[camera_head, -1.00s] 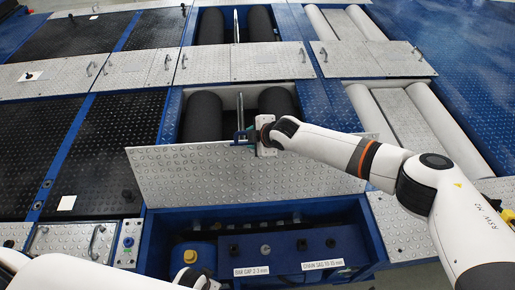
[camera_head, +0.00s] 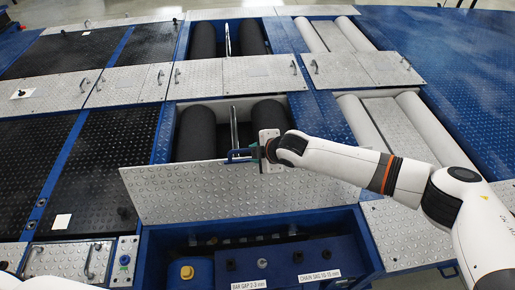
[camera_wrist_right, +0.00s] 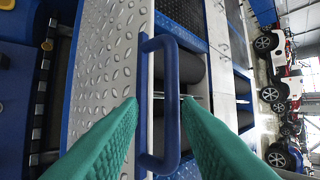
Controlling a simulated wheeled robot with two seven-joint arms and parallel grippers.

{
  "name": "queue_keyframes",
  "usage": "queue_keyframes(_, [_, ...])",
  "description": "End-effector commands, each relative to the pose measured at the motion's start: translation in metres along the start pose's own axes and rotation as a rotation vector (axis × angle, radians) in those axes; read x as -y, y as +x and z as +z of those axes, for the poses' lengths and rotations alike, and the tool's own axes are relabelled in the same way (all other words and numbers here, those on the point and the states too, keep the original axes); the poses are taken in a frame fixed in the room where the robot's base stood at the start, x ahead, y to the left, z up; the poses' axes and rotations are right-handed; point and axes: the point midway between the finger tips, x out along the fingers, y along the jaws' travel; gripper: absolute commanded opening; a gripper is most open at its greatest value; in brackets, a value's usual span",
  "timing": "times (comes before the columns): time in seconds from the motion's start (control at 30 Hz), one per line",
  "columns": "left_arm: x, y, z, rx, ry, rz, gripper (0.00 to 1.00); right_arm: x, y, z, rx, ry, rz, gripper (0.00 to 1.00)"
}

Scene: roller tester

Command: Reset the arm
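The raised silver tread-plate cover (camera_head: 215,192) stands tilted up over an open blue compartment in the head view. A blue handle (camera_head: 240,155) is on its upper edge and shows large in the right wrist view (camera_wrist_right: 172,105). My right gripper (camera_head: 262,152) is at this handle. In the wrist view its two green fingers (camera_wrist_right: 161,100) are spread apart, with the handle between them. The right fingertip is close to the handle bar; whether it touches is unclear. My left gripper is out of view; only a sliver of white arm shows at the bottom left.
Black rollers (camera_head: 195,132) lie behind the cover. The open compartment holds a blue box with a yellow cap (camera_head: 187,271) and white labels (camera_head: 248,284). Flat tread plates and black mats (camera_head: 95,165) surround it. Vehicles (camera_wrist_right: 275,93) stand far off in the wrist view.

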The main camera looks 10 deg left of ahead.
Motion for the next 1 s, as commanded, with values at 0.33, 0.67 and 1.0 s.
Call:
queue_keyframes(0.33, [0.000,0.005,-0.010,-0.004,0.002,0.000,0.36,0.002,-0.017,0.002,0.003,-0.002,-0.005,0.31])
queue_keyframes(0.67, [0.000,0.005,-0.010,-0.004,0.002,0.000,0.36,0.003,-0.017,0.003,0.004,-0.003,-0.006,0.31])
queue_keyframes(1.0, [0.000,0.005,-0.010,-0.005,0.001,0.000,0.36,-0.043,0.015,0.005,0.072,0.355,-0.040,0.31])
